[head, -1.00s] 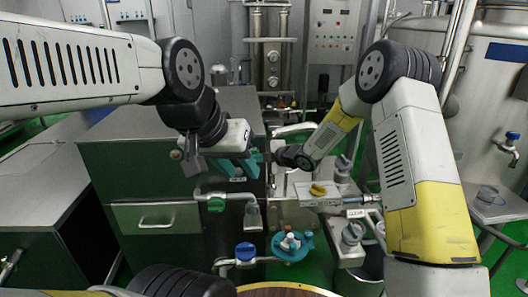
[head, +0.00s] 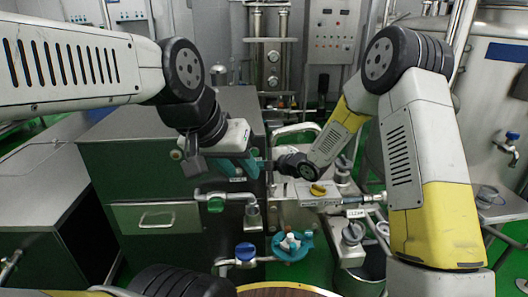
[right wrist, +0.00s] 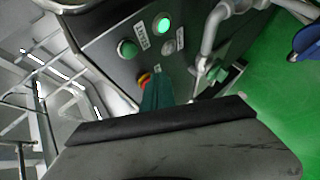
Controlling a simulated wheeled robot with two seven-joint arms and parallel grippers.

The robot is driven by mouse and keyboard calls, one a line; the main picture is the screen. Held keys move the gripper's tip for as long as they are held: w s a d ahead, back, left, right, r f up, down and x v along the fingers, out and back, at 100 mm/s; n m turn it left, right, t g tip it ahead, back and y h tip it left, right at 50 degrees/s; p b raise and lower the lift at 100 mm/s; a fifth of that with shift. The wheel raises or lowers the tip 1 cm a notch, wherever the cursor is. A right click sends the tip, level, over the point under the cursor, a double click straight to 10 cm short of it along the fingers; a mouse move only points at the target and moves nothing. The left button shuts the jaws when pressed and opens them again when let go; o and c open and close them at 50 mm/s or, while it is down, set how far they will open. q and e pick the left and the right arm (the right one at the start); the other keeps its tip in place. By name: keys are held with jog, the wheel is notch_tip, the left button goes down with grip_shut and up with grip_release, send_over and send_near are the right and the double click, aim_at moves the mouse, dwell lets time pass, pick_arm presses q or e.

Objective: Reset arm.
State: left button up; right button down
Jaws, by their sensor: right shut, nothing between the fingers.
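My left gripper (head: 238,168) is in the middle of the head view, in front of the dark green cabinet. Its teal fingers are apart, with nothing visible between them. My right arm comes in from the right, and its wrist ends close to the right of the left gripper. In the right wrist view my right gripper (right wrist: 157,92) shows teal fingers shut together and empty. They point toward a dark control panel (right wrist: 105,50) with a lit green button (right wrist: 162,25); I cannot tell whether they touch it.
A red and yellow knob (right wrist: 144,79) is close to the right fingertips. Below the left gripper are a pipe with a green fitting (head: 215,204), a blue valve (head: 245,252) and a teal round holder (head: 291,248). A steel tank (head: 490,90) stands at the right.

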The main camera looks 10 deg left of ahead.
jog(key=s+d+r+m+t+h, duration=0.1)
jog(key=s+d+r+m+h, duration=0.25)
jog(key=d+r+m, duration=0.65)
jog(key=s+d+r+m+t+h, duration=0.1)
jog(key=s+d+r+m+h, duration=0.2)
jog(key=d+r, duration=0.7)
jog(key=s+d+m+g+h, duration=0.1)
jog(key=s+d+m, duration=0.5)
jog(key=s, duration=0.6)
jog(key=s+d+m+g+h, duration=0.1)
jog(key=s+d+m, duration=0.4)
jog(key=s, duration=0.7)
jog(key=shift+s+d+f+m+g, duration=0.35)
jog(key=shift+s+f+m+g, duration=0.05)
jog(key=shift+m+g, duration=0.1)
